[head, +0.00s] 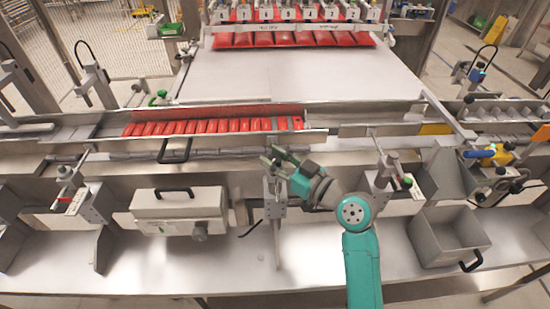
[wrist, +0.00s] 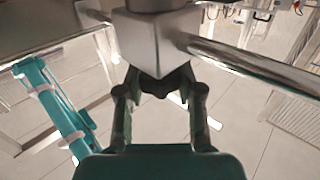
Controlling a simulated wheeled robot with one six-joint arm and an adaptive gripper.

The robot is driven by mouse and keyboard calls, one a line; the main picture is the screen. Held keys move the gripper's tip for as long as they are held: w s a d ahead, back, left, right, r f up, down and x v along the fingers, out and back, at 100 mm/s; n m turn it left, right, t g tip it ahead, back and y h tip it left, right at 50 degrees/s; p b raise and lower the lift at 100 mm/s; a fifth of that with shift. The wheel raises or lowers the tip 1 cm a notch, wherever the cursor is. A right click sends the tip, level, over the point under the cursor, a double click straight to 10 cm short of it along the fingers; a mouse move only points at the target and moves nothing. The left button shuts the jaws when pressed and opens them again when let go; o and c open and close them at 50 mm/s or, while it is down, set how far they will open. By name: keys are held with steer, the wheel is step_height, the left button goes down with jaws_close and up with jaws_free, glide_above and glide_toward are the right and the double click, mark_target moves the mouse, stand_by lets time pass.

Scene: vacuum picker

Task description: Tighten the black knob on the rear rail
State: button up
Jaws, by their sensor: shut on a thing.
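In the wrist view my gripper (wrist: 156,82) has both fingers closed in under a grey metal block (wrist: 150,42). Between the fingertips is a dark, rounded part, which looks like the black knob (wrist: 154,88). The fingers cover much of it. A round metal rail (wrist: 260,66) runs from the block to the right. In the head view the knob is hidden behind my gripper, and I cannot tell how tight it is.
A row of red packs (head: 210,127) lies in the conveyor channel. A grey box with a black handle (head: 180,211) stands on the lower shelf at left, and an open grey bin (head: 450,240) at right. Other clamps with coloured knobs (head: 408,181) stand along the front.

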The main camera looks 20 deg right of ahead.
steer(key=shift+a+m+h, duration=0.1)
steer(key=shift+m+h, duration=0.2)
steer(key=shift+h, duration=0.1)
steer(key=shift+m+t+h, duration=0.5)
steer(key=shift+m+h, duration=0.85)
steer(key=shift+h, duration=0.75)
steer(key=shift+m+t+h, duration=0.5)
steer(key=shift+m+h, duration=0.85)
steer(key=shift+h, duration=0.75)
steer(key=m+g+h, duration=0.1)
steer(key=m+h, duration=0.2)
steer(key=h, duration=0.1)
steer(key=m+g+h, duration=0.2)
steer(key=m+h, duration=0.1)
steer(key=h, duration=0.2)
steer(key=shift+m+h, duration=0.3)
steer(key=m+g+h, duration=0.3)
steer(key=g, duration=0.1)
steer(key=m+g+h, duration=0.3)
steer(key=g, duration=0.1)
steer(key=m+g+h, duration=0.1)
steer(key=m+g, duration=0.2)
steer(key=g, duration=0.2)
steer(key=shift+m, duration=0.3)
steer(key=shift+m+g, duration=1.3)
steer(key=shift+g, duration=0.8)
steer(key=shift+d+f, duration=0.1)
steer(key=shift+d, duration=0.1)
steer(key=o, duration=1.2)
